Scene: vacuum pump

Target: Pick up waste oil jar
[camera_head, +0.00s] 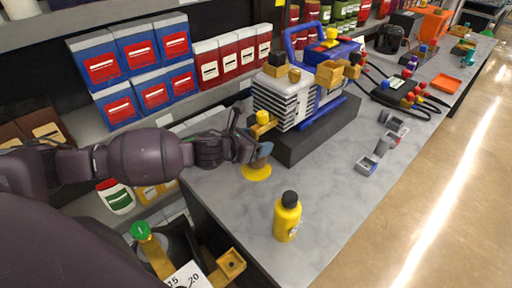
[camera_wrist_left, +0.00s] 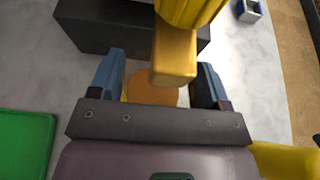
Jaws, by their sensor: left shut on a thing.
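The waste oil jar (camera_wrist_left: 152,95) looks like an amber-brown vessel in the left wrist view. It sits between the two blue-grey fingers of my left gripper (camera_wrist_left: 155,85), which is shut on it. The brass drain spout (camera_wrist_left: 175,55) of the pump hides part of the jar from above. In the head view, my left gripper (camera_head: 260,152) is low at the front left of the pump (camera_head: 285,97), over a round yellow patch (camera_head: 257,172) on the bench. The fingers mostly hide the jar there. My right gripper is not in view.
A yellow bottle with a black cap (camera_head: 288,218) stands on the grey bench (camera_head: 335,200). The pump rests on a dark block (camera_head: 318,130). Small grey trays (camera_head: 369,163) lie to the right. Shelves of blue boxes (camera_head: 140,54) are behind. The front of the bench has free room.

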